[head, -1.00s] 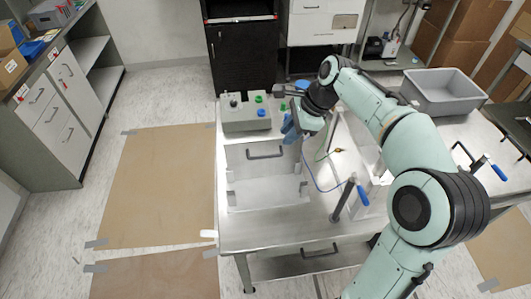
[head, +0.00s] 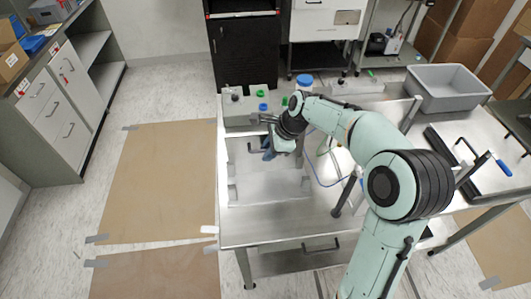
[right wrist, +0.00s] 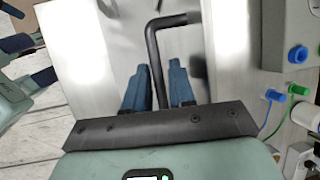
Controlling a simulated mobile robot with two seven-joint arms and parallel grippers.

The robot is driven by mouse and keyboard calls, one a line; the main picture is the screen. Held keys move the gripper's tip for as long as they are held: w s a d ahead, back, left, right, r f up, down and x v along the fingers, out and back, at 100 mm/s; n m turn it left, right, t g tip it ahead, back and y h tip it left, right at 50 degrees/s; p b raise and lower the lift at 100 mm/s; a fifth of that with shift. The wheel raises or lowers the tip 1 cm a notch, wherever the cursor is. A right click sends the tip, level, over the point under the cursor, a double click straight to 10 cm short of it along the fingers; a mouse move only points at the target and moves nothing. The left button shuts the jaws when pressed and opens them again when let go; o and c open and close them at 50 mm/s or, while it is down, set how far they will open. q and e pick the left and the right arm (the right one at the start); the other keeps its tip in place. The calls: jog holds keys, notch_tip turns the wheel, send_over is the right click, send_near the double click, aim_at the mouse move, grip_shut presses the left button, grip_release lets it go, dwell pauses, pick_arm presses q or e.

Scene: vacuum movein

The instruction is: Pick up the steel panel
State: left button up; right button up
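The steel panel (head: 240,150) is a flat grey plate with a black bar handle (head: 255,148), in the left part of the metal workbench. It also fills much of the right wrist view (right wrist: 95,50), where the handle (right wrist: 153,65) is large. My right gripper (head: 268,147) is over the panel at the handle. In the right wrist view, its two blue fingers (right wrist: 158,88) stand apart with the handle's leg between them; I cannot tell whether they touch it. My left gripper (right wrist: 32,60) shows at the left edge of the right wrist view, fingers apart and empty.
A grey box with green and blue knobs (head: 240,108) stands behind the panel. A clamp with a blue grip (head: 345,190) and a blue cable are right of it. A grey bin (head: 448,90) sits at the back right.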

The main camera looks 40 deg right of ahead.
grip_shut()
jog(key=shift+r, duration=0.1)
dwell(1.3)
